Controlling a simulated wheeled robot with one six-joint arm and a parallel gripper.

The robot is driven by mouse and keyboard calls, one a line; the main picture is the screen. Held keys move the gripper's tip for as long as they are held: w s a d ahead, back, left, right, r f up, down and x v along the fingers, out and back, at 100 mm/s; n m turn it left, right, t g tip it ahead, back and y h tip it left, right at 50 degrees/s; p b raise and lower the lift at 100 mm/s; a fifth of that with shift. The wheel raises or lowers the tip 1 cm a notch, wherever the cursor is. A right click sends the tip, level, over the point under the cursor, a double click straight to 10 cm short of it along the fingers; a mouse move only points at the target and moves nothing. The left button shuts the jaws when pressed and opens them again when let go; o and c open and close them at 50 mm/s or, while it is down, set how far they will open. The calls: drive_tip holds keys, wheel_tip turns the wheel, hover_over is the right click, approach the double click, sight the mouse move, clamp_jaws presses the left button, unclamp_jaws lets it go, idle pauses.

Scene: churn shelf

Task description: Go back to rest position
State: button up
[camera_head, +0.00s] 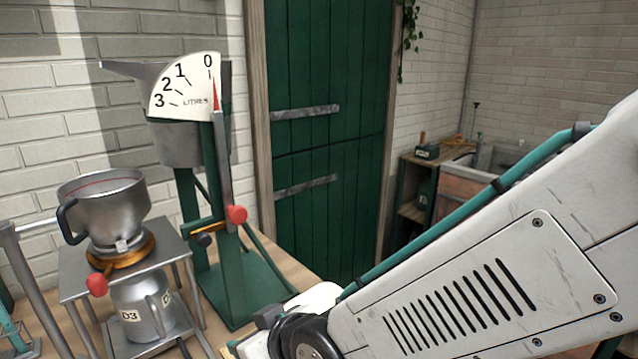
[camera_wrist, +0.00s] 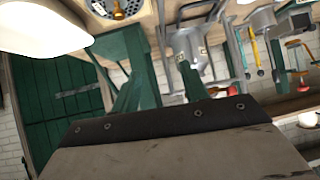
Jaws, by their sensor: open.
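My arm's pale link crosses the lower right of the head view, and its wrist end shows at the bottom edge. The fingers are hidden or out of frame in that view. In the wrist view, a broad grey plate with a dark bolted edge fills the lower part; it looks like part of my gripper (camera_wrist: 160,122). Nothing is seen held in it. My gripper is open. A blurred white rounded shape covers the top left of the wrist view, and I cannot tell what it is.
A green stand with a litre dial (camera_head: 186,88) and grey hopper stands on the wooden bench (camera_head: 283,262). A metal funnel (camera_head: 105,203) sits on a small rack above a can (camera_head: 140,305) marked D3. Behind is a green door (camera_head: 325,150); a low shelf (camera_head: 412,207) stands at back right.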

drive_tip(key=s+d+r+m+g+h, duration=0.2)
drive_tip(key=s+d+r+m, duration=0.1)
drive_tip(key=d, duration=0.9)
drive_tip(key=s+d+r+m+g+h, duration=0.1)
drive_tip(key=s+d+r+m+h, duration=0.2)
drive_tip(key=d, duration=1)
drive_tip(key=s+d+r+m+g+h, duration=0.2)
drive_tip(key=s+d, duration=0.3)
drive_tip(key=d, duration=0.7)
drive_tip(key=shift+d+r+m+g+h, duration=0.3)
drive_tip(key=shift+d+r+m+h, duration=0.1)
drive_tip(key=shift+r+m+h, duration=0.15)
